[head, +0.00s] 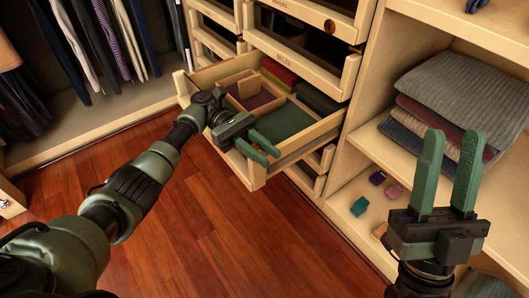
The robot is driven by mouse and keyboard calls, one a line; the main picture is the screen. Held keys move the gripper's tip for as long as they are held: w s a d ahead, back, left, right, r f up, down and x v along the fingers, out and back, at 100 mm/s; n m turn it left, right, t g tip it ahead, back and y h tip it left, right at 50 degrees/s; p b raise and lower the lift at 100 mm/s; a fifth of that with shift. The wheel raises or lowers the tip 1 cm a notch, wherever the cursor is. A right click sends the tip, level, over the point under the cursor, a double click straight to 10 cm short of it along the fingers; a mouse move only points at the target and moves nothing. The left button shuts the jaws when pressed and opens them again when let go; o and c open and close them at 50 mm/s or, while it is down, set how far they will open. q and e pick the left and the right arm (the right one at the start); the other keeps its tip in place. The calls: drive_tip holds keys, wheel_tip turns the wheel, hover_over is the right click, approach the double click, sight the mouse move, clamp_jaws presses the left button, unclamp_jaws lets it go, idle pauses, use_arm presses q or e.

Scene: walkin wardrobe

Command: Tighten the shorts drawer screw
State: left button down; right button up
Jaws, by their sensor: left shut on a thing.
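A pale wooden drawer (254,176) stands pulled out from the cabinet. Folded green cloth (283,133) and a small wooden divider box (240,84) are inside. My right gripper (452,136) is open and empty, fingers pointing up, in front of the shelf unit. I cannot make out a screw or a shorts label.
Folded knitwear (455,90) lies on the right shelf. Several small coloured items, one teal (360,206), lie on the shelf below. Clothes hang at left. The wooden floor (240,245) is clear.

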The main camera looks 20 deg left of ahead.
use_arm(q)
drive_tip(key=shift+w+r, duration=0.1)
drive_tip(key=shift+r, duration=0.25)
drive_tip(key=c, duration=1.2)
unclamp_jaws()
drive_tip(key=shift+f, duration=0.1)
drive_tip(key=shift+f, duration=0.1)
